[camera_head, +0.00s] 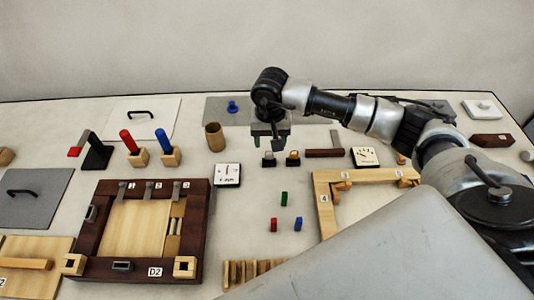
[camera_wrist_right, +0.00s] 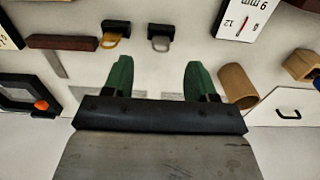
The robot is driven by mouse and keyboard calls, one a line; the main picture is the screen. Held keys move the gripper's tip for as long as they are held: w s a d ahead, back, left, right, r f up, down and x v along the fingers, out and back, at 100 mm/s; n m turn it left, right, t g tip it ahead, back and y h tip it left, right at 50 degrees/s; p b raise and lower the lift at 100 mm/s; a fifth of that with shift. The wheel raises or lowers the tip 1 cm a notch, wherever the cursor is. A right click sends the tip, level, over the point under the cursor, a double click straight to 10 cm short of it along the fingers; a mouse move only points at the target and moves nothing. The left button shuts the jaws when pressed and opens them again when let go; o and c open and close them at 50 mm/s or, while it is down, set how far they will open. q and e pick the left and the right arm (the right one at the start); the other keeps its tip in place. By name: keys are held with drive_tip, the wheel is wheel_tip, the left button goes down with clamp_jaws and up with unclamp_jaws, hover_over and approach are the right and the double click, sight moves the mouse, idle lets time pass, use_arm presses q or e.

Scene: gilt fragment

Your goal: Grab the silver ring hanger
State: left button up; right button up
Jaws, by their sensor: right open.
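The silver ring hanger (camera_head: 268,160), a small dark block with a silver ring, stands on the table just below my right gripper in the head view. In the right wrist view the silver ring hanger (camera_wrist_right: 160,33) is beyond the fingertips, roughly midway between them. A similar hanger with a gold ring (camera_head: 292,159) stands beside it; the gold one (camera_wrist_right: 115,31) is left of it in the wrist view. My right gripper (camera_head: 270,143) is open and empty, its green fingers (camera_wrist_right: 158,64) apart and clear of both hangers. My left gripper is not in view.
A wooden cup (camera_head: 214,137) stands left of the right gripper. A white dial (camera_head: 228,174) lies nearer, and another dial (camera_head: 365,157) and a dark red bar (camera_head: 324,153) lie to the right. Small coloured blocks (camera_head: 284,199) lie in front, with bare table around them.

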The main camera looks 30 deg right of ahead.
sight(269, 160)
drive_tip(key=shift+f, duration=0.9)
drive_tip(key=f+p, duration=0.2)
drive_tip(key=f, duration=0.3)
drive_tip(key=shift+w+p, duration=0.3)
drive_tip(key=shift+p, duration=0.1)
drive_tip(key=shift+f, duration=0.3)
drive_tip(key=shift+c, duration=0.6)
drive_tip(key=c, duration=0.9)
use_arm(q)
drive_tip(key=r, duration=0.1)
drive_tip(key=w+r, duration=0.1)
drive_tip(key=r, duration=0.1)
